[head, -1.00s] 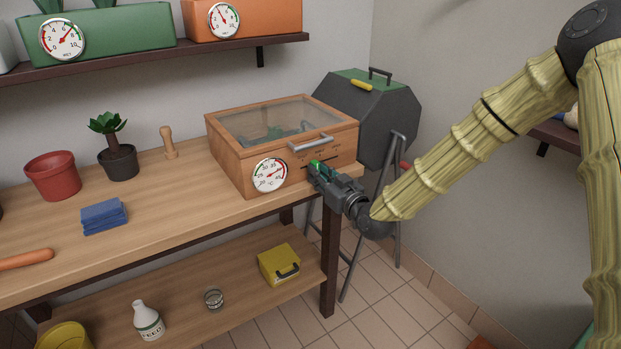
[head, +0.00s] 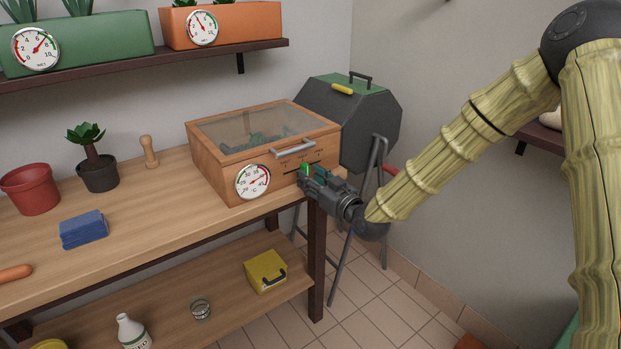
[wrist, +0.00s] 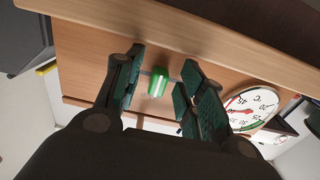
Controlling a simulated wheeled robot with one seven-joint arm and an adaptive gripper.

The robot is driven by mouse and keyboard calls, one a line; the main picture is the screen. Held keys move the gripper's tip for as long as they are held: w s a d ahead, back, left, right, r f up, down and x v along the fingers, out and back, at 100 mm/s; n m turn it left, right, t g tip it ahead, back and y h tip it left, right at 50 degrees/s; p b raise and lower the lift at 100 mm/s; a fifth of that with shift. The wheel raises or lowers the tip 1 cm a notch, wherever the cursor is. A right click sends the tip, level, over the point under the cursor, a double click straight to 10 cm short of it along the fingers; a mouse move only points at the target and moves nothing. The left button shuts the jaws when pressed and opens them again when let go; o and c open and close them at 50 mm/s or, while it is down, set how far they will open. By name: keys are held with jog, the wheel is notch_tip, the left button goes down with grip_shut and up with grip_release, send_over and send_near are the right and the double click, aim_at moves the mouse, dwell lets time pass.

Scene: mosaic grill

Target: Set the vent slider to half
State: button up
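The wooden box (head: 215,160) with a glass lid stands at the right end of the workbench. The vent slider's green knob (head: 305,170) sits on a dark slot in the box's front face, right of the round gauge. In the wrist view the green knob (wrist: 158,82) has a white stripe and lies between my finger pads, with a gap visible on each side. My gripper (wrist: 163,64) is open around it. In the head view my gripper (head: 303,180) is at the box front and partly hides the slot. The knob's exact position along the slot cannot be told.
The box's gauge (head: 253,182) is close to my fingers, and the lid handle (head: 293,149) is above them. A dark grill (head: 355,120) stands behind and to the right. The bench edge (head: 180,236) runs below the box.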

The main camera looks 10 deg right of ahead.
jog(key=v, duration=1.1)
jog(key=shift+s+d, duration=0.1)
jog(key=s+f+m+g+h, duration=0.1)
jog(key=s+f+g, duration=0.15)
jog(key=f, duration=0.65)
jog(key=s+f+m+g+h, duration=0.15)
jog(key=s+f, duration=0.25)
jog(key=f, duration=0.5)
jog(key=s+f+m+g+h, duration=0.1)
jog(key=s+f+g+h, duration=0.4)
jog(key=s+f, duration=1.2)
jog(key=s+d+f+m+g, duration=0.15)
jog(key=s+f+g, duration=0.25)
jog(key=s, duration=0.5)
jog(key=s+d+f+m+g, duration=0.1)
jog(key=s+d+f+g, duration=0.2)
jog(key=s, duration=0.7)
notch_tip(320, 180, up, 16)
jog(key=p, duration=1.6)
jog(key=shift+w+f, duration=0.2)
jog(key=shift+w, duration=0.15)
